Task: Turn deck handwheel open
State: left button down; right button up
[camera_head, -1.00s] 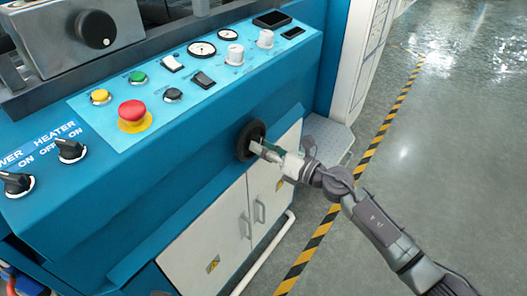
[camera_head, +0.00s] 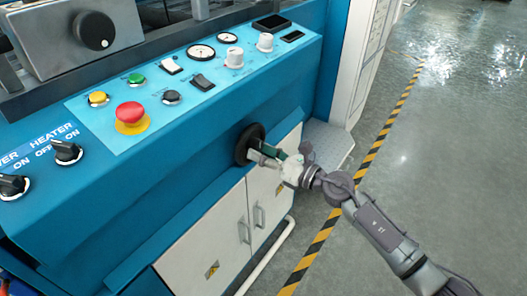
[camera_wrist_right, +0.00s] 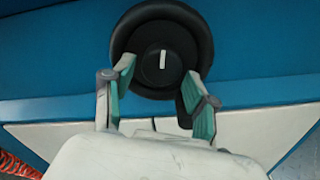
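The black round handwheel (camera_head: 249,141) sits on the blue sloped front of the machine, below the control panel. In the right wrist view the handwheel (camera_wrist_right: 163,30) shows a dark rim and a hub with a white mark that stands almost upright. My right gripper (camera_head: 272,158) is at the wheel's lower right side. In the right wrist view its two green-padded fingers (camera_wrist_right: 165,82) are spread apart at the wheel's lower part, with the hub showing between and beyond them. I cannot tell whether the fingertips touch the rim. My left gripper is not in view.
The control panel above has a red emergency button (camera_head: 131,115), a green button (camera_head: 136,78) and several switches and gauges. White cabinet doors (camera_head: 238,228) are below the wheel. A white pipe (camera_head: 272,253) runs low in front. The floor to the right is clear.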

jog(key=shift+o, duration=0.2)
jog(key=shift+r, duration=0.1)
jog(key=v, duration=1.2)
jog(key=shift+w, duration=0.1)
